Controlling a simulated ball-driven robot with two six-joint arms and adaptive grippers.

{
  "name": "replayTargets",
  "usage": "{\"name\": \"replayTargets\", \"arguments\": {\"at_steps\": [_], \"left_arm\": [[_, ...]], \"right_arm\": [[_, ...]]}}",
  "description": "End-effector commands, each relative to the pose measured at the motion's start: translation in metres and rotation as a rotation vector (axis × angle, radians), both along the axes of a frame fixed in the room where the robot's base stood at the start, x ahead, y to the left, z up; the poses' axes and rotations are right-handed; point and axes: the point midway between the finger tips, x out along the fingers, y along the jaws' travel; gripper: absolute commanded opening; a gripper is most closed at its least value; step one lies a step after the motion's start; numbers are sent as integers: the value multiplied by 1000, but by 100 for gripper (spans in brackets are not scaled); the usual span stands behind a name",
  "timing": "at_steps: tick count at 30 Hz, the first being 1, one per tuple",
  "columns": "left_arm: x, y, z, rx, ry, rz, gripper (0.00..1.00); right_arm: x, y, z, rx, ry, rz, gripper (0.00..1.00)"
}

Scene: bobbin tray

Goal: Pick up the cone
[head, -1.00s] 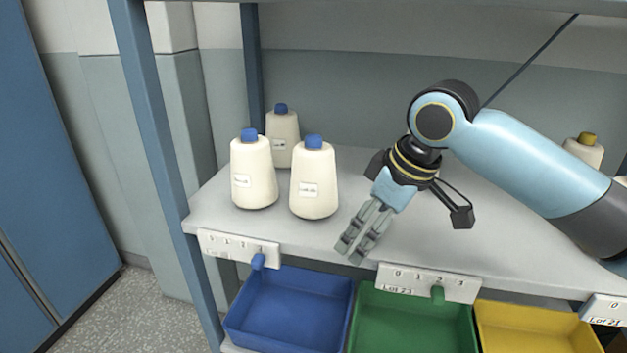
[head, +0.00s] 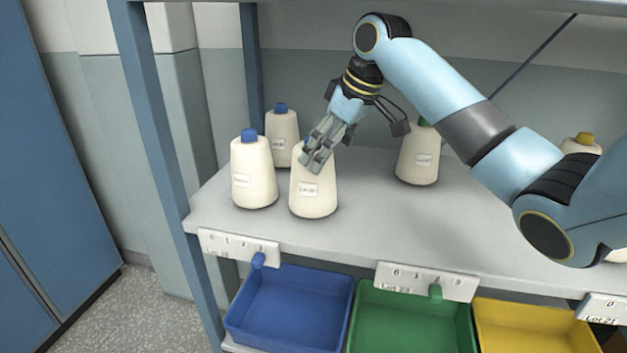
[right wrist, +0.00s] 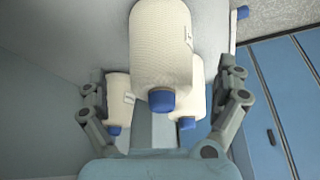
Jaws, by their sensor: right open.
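Three cream cones with blue tops stand upright at the left of the shelf: a front right cone (head: 313,190), a front left cone (head: 254,180) and a back cone (head: 282,142). My right gripper (head: 318,152) is open in front of the upper part of the front right cone and hides much of its blue top. In the right wrist view, a large cone (right wrist: 160,45) lies between the spread fingers of the gripper (right wrist: 160,88), with no clear contact. Two more cones (right wrist: 117,92) (right wrist: 196,100) show beyond it. My left gripper is not in view.
A cone with a green top (head: 417,155) and one with a yellow top (head: 582,143) stand farther right on the shelf (head: 390,220). Blue (head: 290,308), green (head: 412,320) and yellow (head: 535,330) bins sit below. A blue post (head: 160,150) bounds the left.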

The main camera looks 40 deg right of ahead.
Motion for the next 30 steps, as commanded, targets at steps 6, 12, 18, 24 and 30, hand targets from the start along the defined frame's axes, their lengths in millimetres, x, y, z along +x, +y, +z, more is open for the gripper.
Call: {"name": "replayTargets", "arguments": {"at_steps": [6,12,18,24,30], "left_arm": [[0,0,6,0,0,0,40],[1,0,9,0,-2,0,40],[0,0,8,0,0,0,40],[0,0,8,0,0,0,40],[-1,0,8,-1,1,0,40]], "right_arm": [[32,12,-9,3,4,0,100],[39,14,-27,1,0,0,100],[39,14,-28,-1,-1,0,100],[39,14,-28,0,-1,0,75],[38,13,-28,-1,0,0,49]]}}
